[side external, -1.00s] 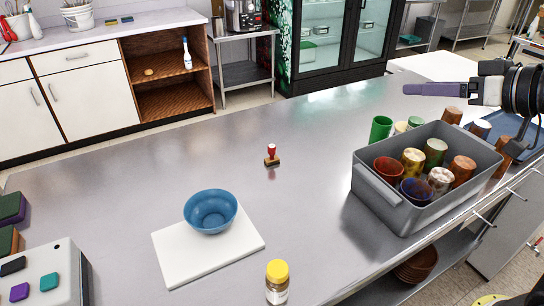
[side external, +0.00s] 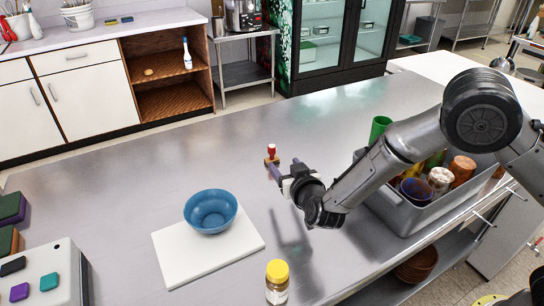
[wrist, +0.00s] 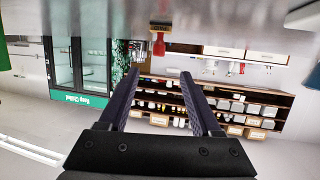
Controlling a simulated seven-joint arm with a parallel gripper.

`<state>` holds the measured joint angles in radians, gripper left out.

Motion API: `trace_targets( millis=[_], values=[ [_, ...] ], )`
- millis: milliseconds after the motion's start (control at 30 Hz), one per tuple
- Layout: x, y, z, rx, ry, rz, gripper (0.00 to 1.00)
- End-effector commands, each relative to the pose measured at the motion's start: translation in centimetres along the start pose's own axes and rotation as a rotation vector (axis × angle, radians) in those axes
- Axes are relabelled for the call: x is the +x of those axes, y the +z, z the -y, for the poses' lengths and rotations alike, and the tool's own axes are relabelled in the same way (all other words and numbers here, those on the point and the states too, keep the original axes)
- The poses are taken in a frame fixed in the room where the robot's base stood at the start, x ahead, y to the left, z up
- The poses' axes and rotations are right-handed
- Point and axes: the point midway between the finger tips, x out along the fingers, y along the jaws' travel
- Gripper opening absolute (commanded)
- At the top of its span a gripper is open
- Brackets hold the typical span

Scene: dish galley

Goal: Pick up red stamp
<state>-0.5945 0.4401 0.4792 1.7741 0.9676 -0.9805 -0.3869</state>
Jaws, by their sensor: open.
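The red stamp (side external: 272,150) has a red handle and a brown block base. It stands upright on the steel counter (side external: 120,195). In the wrist view the stamp (wrist: 159,42) shows upside down near the top, ahead of the fingertips. My gripper (side external: 283,170) is open and empty, just in front of the stamp on the camera's side. In the wrist view the two dark fingers of my gripper (wrist: 157,73) are spread apart, with nothing between them. The side view does not clearly show whether a finger touches the stamp.
A blue bowl (side external: 211,212) sits on a white board (side external: 170,262) left of my gripper. A yellow-lidded jar (side external: 277,283) stands at the front. A grey bin (side external: 405,218) of cups is at right, partly behind my arm. The counter left of the stamp is clear.

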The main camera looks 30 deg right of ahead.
Motion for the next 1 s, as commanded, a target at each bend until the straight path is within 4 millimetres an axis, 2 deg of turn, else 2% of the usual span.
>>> trace_targets(
  millis=[133, 400, 733, 1000],
  values=[
    [1.6, 0.0, 0.3, 0.001, -0.005, 0.0, 0.65],
    [6.6, -0.2, 0.2, 0.003, -0.005, -0.002, 0.65],
    [9.2, -0.2, 0.1, 0.002, -0.006, -0.002, 0.65],
    [12.9, -0.3, -0.3, 0.003, -0.006, -0.003, 0.65]
  ],
)
